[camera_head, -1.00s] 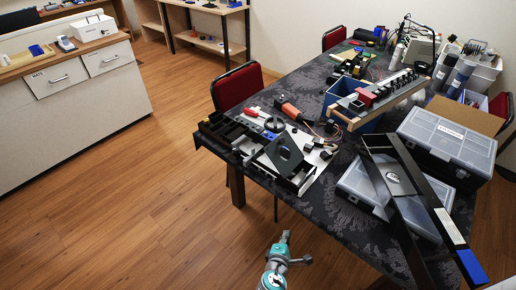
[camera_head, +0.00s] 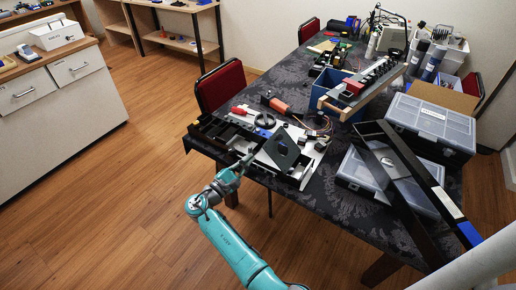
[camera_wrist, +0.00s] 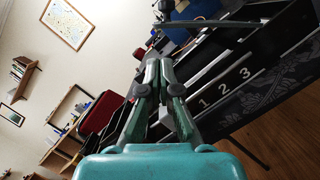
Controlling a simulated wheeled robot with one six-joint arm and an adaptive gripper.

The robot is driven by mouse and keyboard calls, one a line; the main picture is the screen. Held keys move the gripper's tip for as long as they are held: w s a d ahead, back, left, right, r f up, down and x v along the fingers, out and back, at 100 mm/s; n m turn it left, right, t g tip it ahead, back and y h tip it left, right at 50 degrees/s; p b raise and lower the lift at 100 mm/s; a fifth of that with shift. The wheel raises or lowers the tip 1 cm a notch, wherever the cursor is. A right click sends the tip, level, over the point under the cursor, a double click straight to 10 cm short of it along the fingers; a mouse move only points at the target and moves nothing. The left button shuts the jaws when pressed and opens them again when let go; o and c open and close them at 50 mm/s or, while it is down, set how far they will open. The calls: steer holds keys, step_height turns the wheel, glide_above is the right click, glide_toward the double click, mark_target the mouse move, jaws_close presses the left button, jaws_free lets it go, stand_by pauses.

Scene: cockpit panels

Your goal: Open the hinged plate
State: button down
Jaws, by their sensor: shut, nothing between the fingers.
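The hinged plate (camera_head: 281,150) is a dark square plate with a round hole. In the head view it stands tilted above a light panel (camera_head: 303,163) near the table's front left corner. My gripper (camera_head: 247,158) is just left of the plate in the picture, by the front edge of the panel assembly. The fingers look shut and empty, and I cannot tell whether they touch anything. The plate is not clearly made out there.
Open floor (camera_head: 110,210) lies left of the table.

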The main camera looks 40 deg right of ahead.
mark_target(268, 141)
steer(key=x, duration=0.9)
steer(key=shift+w+d+r, duration=0.1)
steer(key=shift+d, duration=0.25)
steer(key=shift+s+d+r+m, duration=0.2)
steer(key=shift+s+r+m, duration=0.4)
steer(key=shift+r+m, duration=0.4)
steer(key=s+r+m, duration=0.1)
steer(key=m, duration=0.1)
steer(key=s+d+r+m+g, duration=0.1)
steer(key=s+m, duration=0.1)
steer(key=s+m+y, duration=0.1)
steer(key=shift+s+d+r+m, duration=0.15)
steer(key=shift+d+r+m, duration=0.15)
steer(key=shift+r+m, duration=0.1)
steer(key=shift+s+d+r+m+g+y, duration=0.1)
steer(key=shift+s+d+r+m+y, duration=0.1)
steer(key=shift+s+m, duration=0.35)
steer(key=shift+s+d+r+m+g+y, duration=0.1)
steer(key=shift+s+d+m, duration=0.1)
steer(key=shift+s+m, duration=0.4)
steer(key=shift+s+d+r+m+g+y, duration=0.1)
steer(key=shift+s+d+m, duration=0.1)
steer(key=shift+s+m, duration=0.35)
